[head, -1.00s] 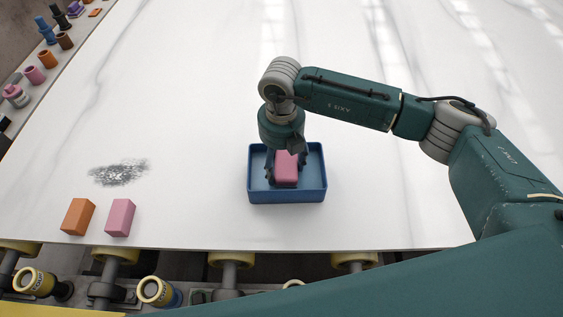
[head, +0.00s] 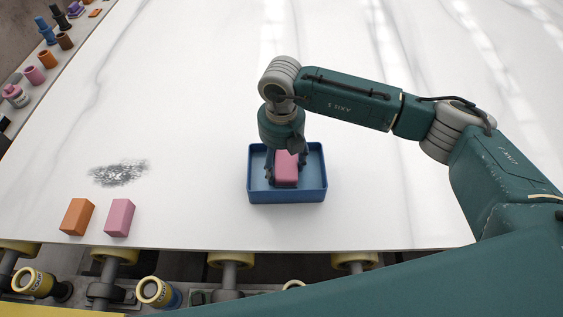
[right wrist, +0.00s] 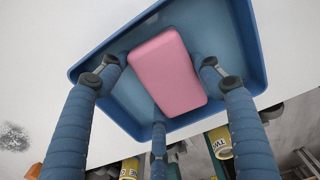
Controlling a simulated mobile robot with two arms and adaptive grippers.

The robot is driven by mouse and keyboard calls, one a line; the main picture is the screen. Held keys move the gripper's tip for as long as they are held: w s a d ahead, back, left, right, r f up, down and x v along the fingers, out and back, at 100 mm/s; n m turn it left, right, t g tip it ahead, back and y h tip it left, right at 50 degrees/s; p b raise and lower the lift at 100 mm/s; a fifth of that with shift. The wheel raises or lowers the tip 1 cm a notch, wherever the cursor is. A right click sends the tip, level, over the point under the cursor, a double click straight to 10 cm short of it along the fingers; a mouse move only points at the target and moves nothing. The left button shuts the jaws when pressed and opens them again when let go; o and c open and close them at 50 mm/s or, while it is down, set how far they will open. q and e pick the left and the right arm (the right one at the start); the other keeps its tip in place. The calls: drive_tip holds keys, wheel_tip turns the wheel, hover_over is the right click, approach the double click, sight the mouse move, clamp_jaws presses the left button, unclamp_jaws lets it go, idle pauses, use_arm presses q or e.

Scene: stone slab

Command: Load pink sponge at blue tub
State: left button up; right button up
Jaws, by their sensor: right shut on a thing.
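The pink sponge (head: 287,171) is a rounded block inside the blue tub (head: 287,196), which stands on the white slab. My right gripper (head: 286,163) reaches down into the tub from above and is shut on the pink sponge. In the right wrist view the sponge (right wrist: 167,72) sits between my blue fingers, over the tub's floor, inside the tub walls (right wrist: 250,45). I cannot tell whether the sponge's underside touches the floor. My left gripper is not in view.
An orange block (head: 77,217) and another pink block (head: 120,217) stand near the slab's front edge at left. A dark speckled patch (head: 118,172) lies behind them. Several small colored objects line the far left edge. The slab behind the tub is clear. Rollers (head: 231,260) run below the front edge.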

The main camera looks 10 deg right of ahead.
sight(282, 162)
drive_tip(key=shift+s+f, duration=0.1)
drive_tip(key=shift+r+p, duration=0.5)
drive_tip(key=shift+r, duration=0.25)
drive_tip(key=shift+r+p, duration=1.4)
drive_tip(key=shift+r, duration=1.45)
